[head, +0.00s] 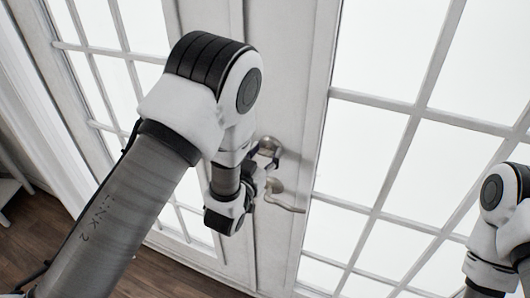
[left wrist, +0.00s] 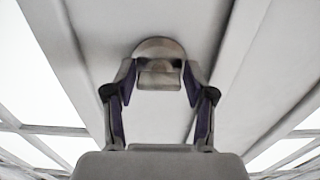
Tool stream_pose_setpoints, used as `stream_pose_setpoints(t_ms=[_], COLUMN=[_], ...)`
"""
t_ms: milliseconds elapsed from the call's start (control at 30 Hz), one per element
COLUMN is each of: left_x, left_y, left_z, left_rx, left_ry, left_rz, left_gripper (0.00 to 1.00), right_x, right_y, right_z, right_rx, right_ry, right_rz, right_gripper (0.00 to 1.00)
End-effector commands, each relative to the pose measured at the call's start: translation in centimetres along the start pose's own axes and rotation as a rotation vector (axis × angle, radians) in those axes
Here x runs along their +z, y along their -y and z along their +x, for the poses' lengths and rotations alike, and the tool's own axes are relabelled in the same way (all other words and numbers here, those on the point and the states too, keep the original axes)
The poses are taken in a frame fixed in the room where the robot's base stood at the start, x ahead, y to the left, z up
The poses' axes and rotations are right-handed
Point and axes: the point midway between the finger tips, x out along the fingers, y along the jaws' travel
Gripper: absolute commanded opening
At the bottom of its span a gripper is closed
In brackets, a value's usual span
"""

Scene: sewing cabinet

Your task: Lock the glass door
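The glass door (head: 290,130) has a pale frame and panes in a grid. A round metal lock (head: 269,146) sits on its stile, above a curved lever handle (head: 285,197). My left gripper (head: 259,158) is at the lock, partly hidden by my arm. The lock's round plate (left wrist: 158,47) shows just behind. The thumb-turn looks crosswise between the fingers. My right gripper is out of view.
A second glazed door panel (head: 130,65) is on the left. The lever handle lies close below my left gripper. A wooden floor (head: 180,272) shows at the bottom, with a pale piece of furniture (head: 12,187) at the left edge.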

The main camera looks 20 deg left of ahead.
Motion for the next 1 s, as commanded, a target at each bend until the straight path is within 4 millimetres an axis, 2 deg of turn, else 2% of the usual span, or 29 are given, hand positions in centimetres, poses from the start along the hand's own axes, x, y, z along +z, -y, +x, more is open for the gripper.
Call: stream_pose_setpoints(t_ms=[33, 100, 567, 767, 1000], left_x=[0.0, 0.0, 0.0, 0.1, 0.1], left_y=[0.0, 0.0, 0.0, 0.0, 0.0], left_z=[0.0, 0.0, 0.0, 0.0, 0.0], left_rx=[0.0, 0.0, 0.0, 0.0, 0.0], left_ry=[0.0, 0.0, -0.001, -0.001, -0.002], left_rz=[0.0, 0.0, -0.057, -0.168, -0.375], left_gripper=[0.26, 0.08, 0.08, 0.08, 0.08], right_x=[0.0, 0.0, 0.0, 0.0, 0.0], right_y=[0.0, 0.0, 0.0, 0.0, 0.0], right_z=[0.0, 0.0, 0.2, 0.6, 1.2], right_rx=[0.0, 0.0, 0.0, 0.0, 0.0], right_ry=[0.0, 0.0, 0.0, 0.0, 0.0], right_rz=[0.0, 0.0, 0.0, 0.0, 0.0], right_gripper=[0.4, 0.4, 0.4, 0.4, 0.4])
